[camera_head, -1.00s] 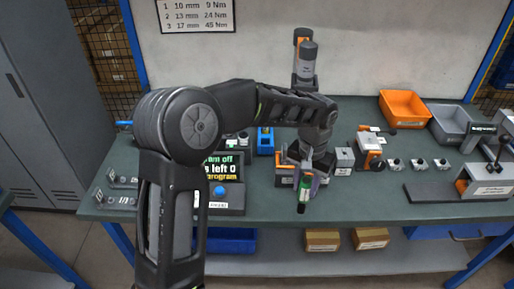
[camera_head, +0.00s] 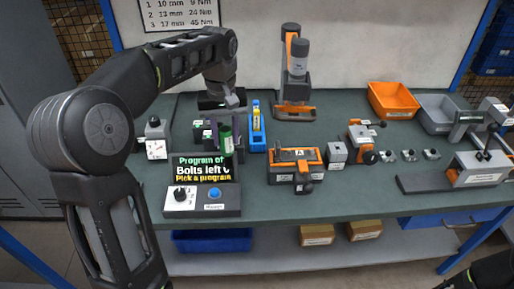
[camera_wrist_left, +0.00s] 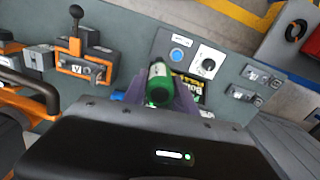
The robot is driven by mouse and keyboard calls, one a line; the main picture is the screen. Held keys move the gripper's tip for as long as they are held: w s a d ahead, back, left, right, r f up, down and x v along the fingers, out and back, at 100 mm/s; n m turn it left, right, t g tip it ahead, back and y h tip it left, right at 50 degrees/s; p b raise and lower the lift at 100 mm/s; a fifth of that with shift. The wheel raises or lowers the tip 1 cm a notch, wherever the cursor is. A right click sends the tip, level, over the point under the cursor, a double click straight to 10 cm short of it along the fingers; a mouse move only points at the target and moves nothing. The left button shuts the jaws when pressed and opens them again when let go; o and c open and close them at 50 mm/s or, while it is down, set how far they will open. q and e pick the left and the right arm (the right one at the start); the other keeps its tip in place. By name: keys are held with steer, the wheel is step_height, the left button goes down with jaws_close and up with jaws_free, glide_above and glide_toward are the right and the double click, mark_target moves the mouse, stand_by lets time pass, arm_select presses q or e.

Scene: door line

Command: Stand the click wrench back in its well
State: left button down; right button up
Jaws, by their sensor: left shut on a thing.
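My left gripper (camera_head: 233,112) is shut on the click wrench, whose green grip (camera_head: 226,141) hangs below it. In the left wrist view the green grip (camera_wrist_left: 160,86) sits between the purplish fingers (camera_wrist_left: 158,98). The rest of the wrench is hidden. The gripper is above the bench, behind the program display (camera_head: 203,168) and left of a blue holder (camera_head: 257,140) with a yellow-and-blue tool in it. A dark block with white labels (camera_head: 200,134) stands just left of the green grip. I cannot tell which one is the well.
An orange-and-black fixture (camera_head: 295,165) sits mid-bench, with an orange-grey upright tool stand (camera_head: 293,85) behind it. An orange bin (camera_head: 394,100) and a grey bin (camera_head: 440,115) stand at back right. Bare bench (camera_head: 340,200) lies along the front.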

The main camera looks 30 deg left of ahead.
arm_select(q)
steer(key=s+a+r+n, duration=0.3)
steer(key=s+n, duration=0.2)
steer(key=n, duration=0.1)
steer(key=shift+r+n, duration=0.15)
steer(key=shift+n, duration=0.15)
steer(key=shift+s, duration=0.1)
